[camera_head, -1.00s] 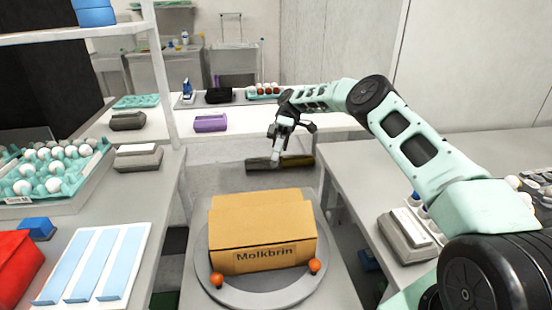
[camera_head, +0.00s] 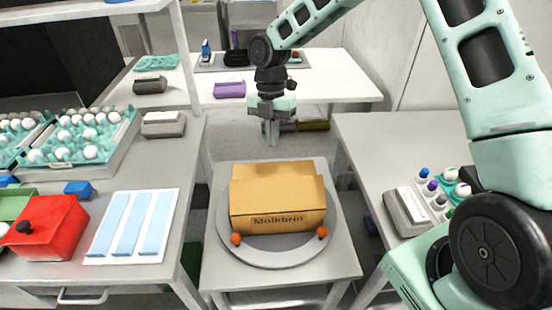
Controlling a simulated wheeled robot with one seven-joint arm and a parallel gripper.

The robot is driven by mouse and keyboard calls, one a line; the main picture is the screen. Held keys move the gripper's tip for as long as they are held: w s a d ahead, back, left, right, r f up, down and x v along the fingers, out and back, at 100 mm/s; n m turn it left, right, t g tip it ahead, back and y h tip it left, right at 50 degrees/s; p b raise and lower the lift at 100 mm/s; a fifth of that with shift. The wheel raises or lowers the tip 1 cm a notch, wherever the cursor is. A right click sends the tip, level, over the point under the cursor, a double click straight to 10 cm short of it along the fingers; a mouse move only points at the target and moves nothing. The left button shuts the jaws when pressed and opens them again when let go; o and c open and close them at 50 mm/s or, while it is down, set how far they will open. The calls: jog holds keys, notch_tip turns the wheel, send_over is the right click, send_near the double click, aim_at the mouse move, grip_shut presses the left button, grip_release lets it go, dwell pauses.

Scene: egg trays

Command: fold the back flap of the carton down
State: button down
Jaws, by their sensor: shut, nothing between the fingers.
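The brown carton (camera_head: 277,218) stands on a round grey turntable (camera_head: 270,256) on a small table, its printed side facing me. A flap (camera_head: 275,169) stands up along its back edge, and another panel slopes across the top in front of it. Whether the inside holds anything is hidden. My gripper (camera_head: 271,140) points down above and behind the carton, a little left of its middle. It is shut and empty, and appears apart from the carton.
Two orange knobs (camera_head: 236,239) sit at the turntable's front. The left table holds egg trays (camera_head: 85,138), a red box (camera_head: 45,232) and blue strips on a white board (camera_head: 133,222). The right table (camera_head: 375,135) holds a grey device (camera_head: 406,212) and small bottles.

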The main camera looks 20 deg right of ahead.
jog(key=s+r+n+t+p, duration=0.2)
jog(key=s+r+n, duration=0.1)
jog(key=s+n, duration=0.15)
jog(key=n+p, duration=0.1)
jog(key=p, duration=0.1)
send_over(276, 183)
jog(key=s, duration=0.2)
jog(key=shift+h, duration=0.4)
jog(key=f, duration=0.9)
jog(key=shift+a+f, duration=0.35)
jog(key=f, duration=0.1)
jog(key=w+f, duration=0.1)
jog(key=shift+w+d+f+p, duration=0.25)
jog(key=shift+w+f+p, duration=0.05)
jog(key=shift+f+p, duration=0.1)
jog(key=shift+w+f, duration=0.3)
jog(key=shift+f, duration=0.25)
jog(key=shift+d, duration=0.1)
